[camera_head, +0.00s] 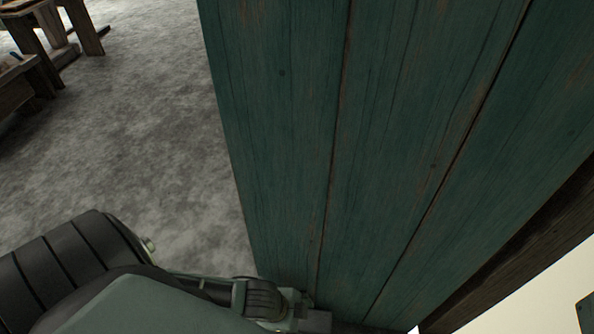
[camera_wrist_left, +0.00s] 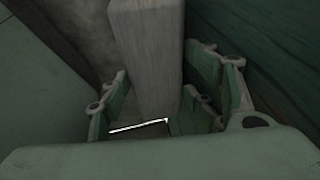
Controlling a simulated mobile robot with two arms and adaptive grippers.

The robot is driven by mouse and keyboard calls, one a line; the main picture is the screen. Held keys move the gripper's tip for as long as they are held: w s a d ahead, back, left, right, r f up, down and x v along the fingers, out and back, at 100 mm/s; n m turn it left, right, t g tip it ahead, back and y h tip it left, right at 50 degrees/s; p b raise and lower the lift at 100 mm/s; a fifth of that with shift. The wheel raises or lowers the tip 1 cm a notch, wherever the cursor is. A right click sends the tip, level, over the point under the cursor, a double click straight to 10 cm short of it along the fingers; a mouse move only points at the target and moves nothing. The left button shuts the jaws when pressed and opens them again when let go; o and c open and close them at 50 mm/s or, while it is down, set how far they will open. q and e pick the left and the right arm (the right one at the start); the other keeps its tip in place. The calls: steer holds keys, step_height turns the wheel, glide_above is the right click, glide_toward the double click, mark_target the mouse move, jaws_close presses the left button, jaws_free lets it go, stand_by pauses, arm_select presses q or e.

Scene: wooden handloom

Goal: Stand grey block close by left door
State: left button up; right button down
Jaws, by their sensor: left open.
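The left door (camera_head: 340,130), made of dark green planks, fills the middle and right of the head view. Its green planks also show at the right of the left wrist view (camera_wrist_left: 270,50). The grey block (camera_wrist_left: 147,45) stands upright between the fingers of my left gripper (camera_wrist_left: 157,100) in the left wrist view. The fingers are spread, with the block between them; contact cannot be told. In the head view my left gripper (camera_head: 275,303) is low, right by the door's bottom part, and mostly hidden by my arm. My right gripper is not seen.
Grey mottled floor (camera_head: 130,130) lies open to the left of the door. Wooden furniture (camera_head: 45,30) stands at the far upper left. A dark wooden beam (camera_head: 520,255) runs along the door's lower right, with a pale surface beyond it.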

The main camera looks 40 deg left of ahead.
arm_select(q)
steer(key=shift+w+a+r, duration=0.15)
steer(key=shift+w+a, duration=0.3)
steer(key=shift+a, duration=0.05)
steer(key=s+d+v, duration=0.1)
steer(key=v, duration=1)
steer(key=shift+r, duration=0.35)
steer(key=shift+s+a, duration=0.1)
